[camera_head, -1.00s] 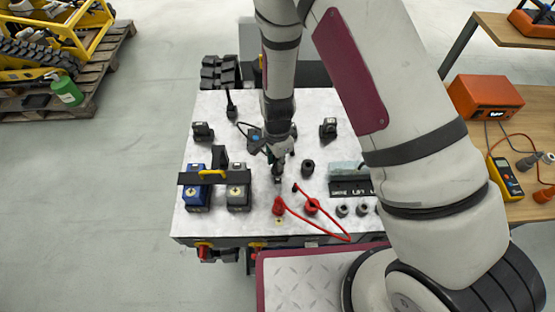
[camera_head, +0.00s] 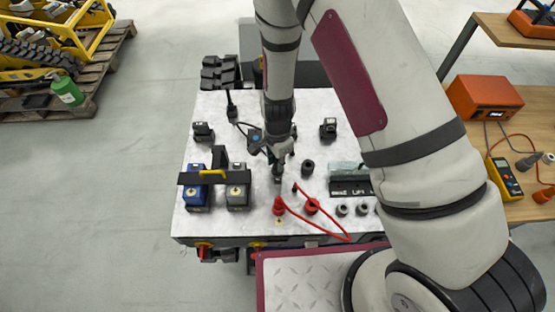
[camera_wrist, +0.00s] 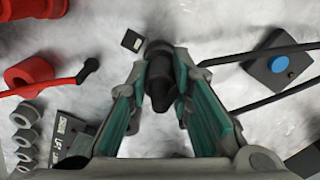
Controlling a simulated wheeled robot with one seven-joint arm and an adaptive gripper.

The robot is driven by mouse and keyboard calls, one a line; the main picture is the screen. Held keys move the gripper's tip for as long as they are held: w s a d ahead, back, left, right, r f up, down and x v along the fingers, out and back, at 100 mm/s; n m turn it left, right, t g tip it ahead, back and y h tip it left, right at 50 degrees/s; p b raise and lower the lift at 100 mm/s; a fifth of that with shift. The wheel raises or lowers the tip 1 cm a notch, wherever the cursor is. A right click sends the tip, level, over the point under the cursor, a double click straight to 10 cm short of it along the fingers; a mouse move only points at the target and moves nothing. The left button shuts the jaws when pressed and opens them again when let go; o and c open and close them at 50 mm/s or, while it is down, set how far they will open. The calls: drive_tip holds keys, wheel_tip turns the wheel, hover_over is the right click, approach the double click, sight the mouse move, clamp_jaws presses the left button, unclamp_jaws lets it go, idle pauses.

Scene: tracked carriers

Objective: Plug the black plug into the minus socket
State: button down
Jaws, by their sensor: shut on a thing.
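My gripper (camera_head: 278,170) points down over the white tabletop, and its teal-lined fingers (camera_wrist: 160,98) are shut on the black plug (camera_wrist: 161,75). The plug is roughly upright between the fingertips. A dark round collar, apparently the minus socket (camera_wrist: 157,46), shows at the plug's far end, beside a small black label (camera_wrist: 132,41). The plug lines up closely with it, but I cannot tell whether it is inserted or just above. In the head view the fingers largely hide this spot.
Red round fittings (camera_head: 311,205) with a red cable (camera_head: 330,228) stand in front. A black ring (camera_head: 307,167) is close right of my gripper. Blue (camera_head: 197,198) and grey (camera_head: 238,199) blocks stand left. Grey rings (camera_head: 342,210) are at right, and a blue-buttoned box (camera_wrist: 278,66) is nearby.

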drive_tip(key=shift+f, duration=0.2)
drive_tip(key=c, duration=1.4)
unclamp_jaws()
drive_tip(key=shift+o, duration=0.2)
wheel_tip(320, 180, up, 12)
